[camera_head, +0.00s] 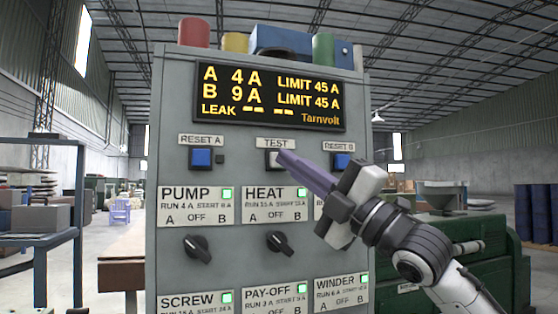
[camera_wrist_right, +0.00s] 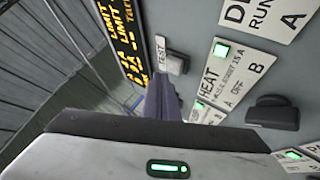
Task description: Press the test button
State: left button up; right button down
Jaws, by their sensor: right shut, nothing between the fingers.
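The test button (camera_head: 272,160) is a pale square button in a dark frame, under the TEST label (camera_head: 275,143) on the grey control panel. It also shows in the right wrist view (camera_wrist_right: 177,65). My right gripper (camera_head: 284,156) is shut and empty. Its long purple fingers point at the button, and their tips overlap its right part in the head view. In the wrist view the fingertips (camera_wrist_right: 159,78) end close to the button; I cannot tell whether they touch it. My left gripper is out of view.
Blue buttons RESET A (camera_head: 201,158) and RESET B (camera_head: 342,161) flank the test button. The display (camera_head: 268,97) reads A 4 A, B 9 A, with dashes for LEAK. Black knobs PUMP (camera_head: 197,248) and HEAT (camera_head: 280,243) sit below, with green lamps lit.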

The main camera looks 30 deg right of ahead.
jog(key=shift+w, duration=0.1)
jog(key=shift+w+d+p, duration=0.1)
jog(key=shift+w+p, duration=0.2)
jog(key=shift+p, duration=0.05)
jog(key=shift+w+d+p, duration=0.15)
jog(key=shift+w+p, duration=0.25)
jog(key=shift+w, duration=0.05)
dwell(0.8)
dwell(0.4)
jog(key=shift+s+a+b, duration=0.2)
jog(key=shift+s+b, duration=0.25)
jog(key=shift+s, duration=0.35)
